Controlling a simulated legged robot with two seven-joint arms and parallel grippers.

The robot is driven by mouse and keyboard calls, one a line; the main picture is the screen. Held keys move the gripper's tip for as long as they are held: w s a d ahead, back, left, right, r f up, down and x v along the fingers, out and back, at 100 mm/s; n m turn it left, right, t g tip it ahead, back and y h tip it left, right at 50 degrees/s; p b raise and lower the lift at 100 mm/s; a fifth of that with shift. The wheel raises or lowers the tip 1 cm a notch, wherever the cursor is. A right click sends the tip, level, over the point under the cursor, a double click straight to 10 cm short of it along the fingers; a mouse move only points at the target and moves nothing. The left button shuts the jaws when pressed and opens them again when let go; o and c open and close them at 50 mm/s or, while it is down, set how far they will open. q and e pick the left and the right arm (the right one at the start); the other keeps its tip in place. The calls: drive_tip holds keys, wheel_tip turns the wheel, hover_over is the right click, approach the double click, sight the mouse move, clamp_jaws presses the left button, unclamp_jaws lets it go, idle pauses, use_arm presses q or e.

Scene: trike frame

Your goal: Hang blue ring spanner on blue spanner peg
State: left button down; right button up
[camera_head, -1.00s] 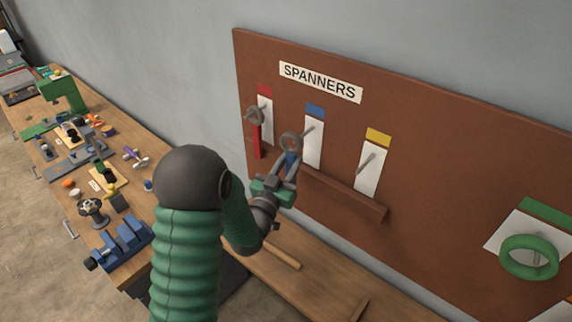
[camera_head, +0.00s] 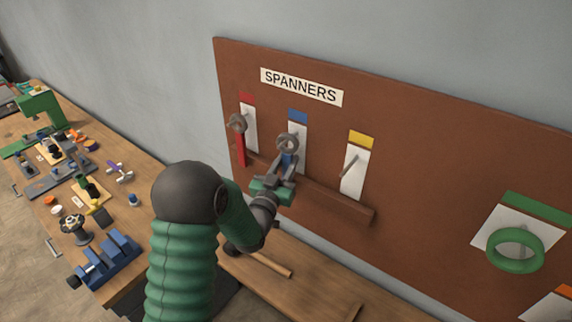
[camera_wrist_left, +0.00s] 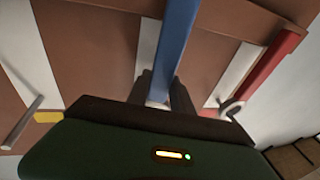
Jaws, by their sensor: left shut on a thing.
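The blue ring spanner (camera_head: 288,158) has a grey ring end and a blue handle. My left gripper (camera_head: 283,168) is shut on it and holds it ring end up in front of the board. The blue handle (camera_wrist_left: 176,45) also shows between the fingers in the left wrist view. The blue spanner peg's place is the white strip (camera_head: 303,160) under the blue label (camera_head: 297,116). The ring overlaps the left part of this strip. I cannot tell whether the peg is inside the ring. My right gripper is out of view.
A red spanner (camera_head: 241,150) hangs on the peg to the left, close by. The yellow-label peg (camera_head: 349,164) on the right is bare. A ledge (camera_head: 335,196) runs below the strips. A green ring (camera_head: 515,250) hangs farther right. A cluttered workbench (camera_head: 140,195) stands at the left.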

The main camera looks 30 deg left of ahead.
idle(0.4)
use_arm(q)
drive_tip(key=c, duration=1.1)
unclamp_jaws()
drive_tip(key=shift+o, duration=0.2)
drive_tip(key=shift+f, duration=0.15)
